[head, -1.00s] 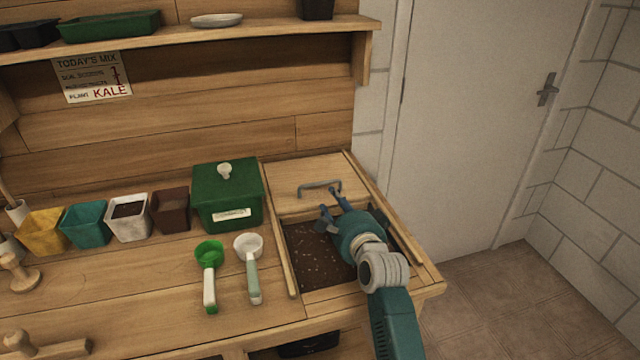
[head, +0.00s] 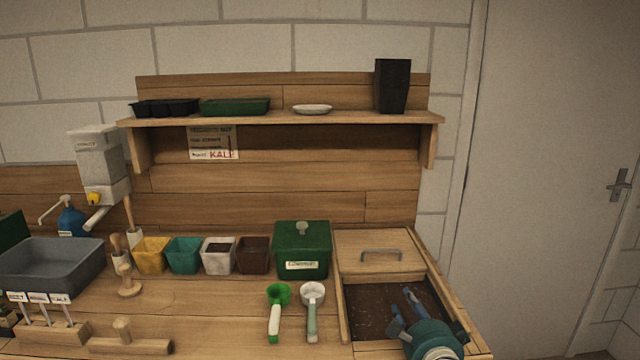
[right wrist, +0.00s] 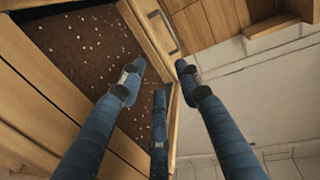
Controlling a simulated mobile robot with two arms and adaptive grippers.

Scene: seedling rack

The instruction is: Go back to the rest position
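My right gripper (head: 402,312) is at the lower right of the head view, over the soil bin (head: 376,311) sunk in the bench. In the right wrist view its blue fingers (right wrist: 158,75) are spread apart with nothing between them. The bin's dark speckled soil (right wrist: 80,50) lies beyond them at the upper left. The bin's wooden lid (head: 372,254) with a grey handle sits behind the opening. My left gripper is in neither view.
A green lidded box (head: 302,252), green scoop (head: 275,312) and white scoop (head: 312,308) are left of the bin. Several small pots stand in a row, with a grey basin (head: 50,268) farther left. A shelf (head: 290,118) runs above. A door (head: 560,170) is at right.

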